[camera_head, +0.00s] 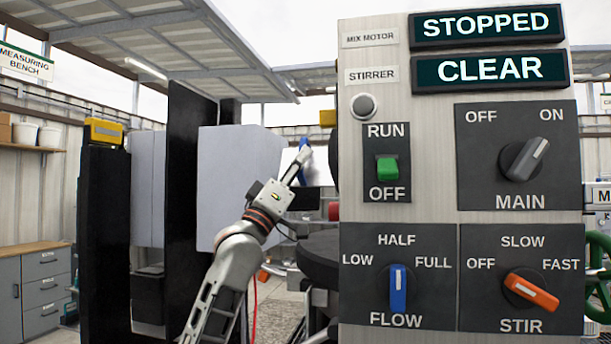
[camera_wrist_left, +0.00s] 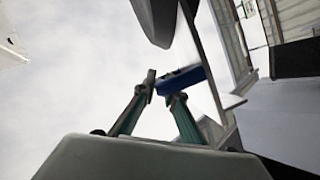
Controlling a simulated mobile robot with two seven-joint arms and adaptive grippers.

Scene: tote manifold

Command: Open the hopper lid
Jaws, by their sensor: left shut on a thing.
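My left gripper (camera_head: 302,160) reaches up from the lower middle of the head view, behind the control panel's left side. It is shut on a blue handle (camera_head: 305,145), which also shows between the fingertips in the left wrist view (camera_wrist_left: 181,80). The handle joins a pale flat plate (camera_wrist_left: 208,75), which looks like the hopper lid; in the head view a white surface shows behind the gripper. How far the lid is tilted I cannot tell. The hopper body is mostly hidden by the control panel. My right gripper is not in view.
A large control panel (camera_head: 434,130) fills the right, with STOPPED and CLEAR displays, a green switch, and blue, orange and grey knobs. A pale grey cabinet (camera_head: 235,185) and black uprights stand left of my arm. A drawer bench (camera_head: 40,290) is at far left.

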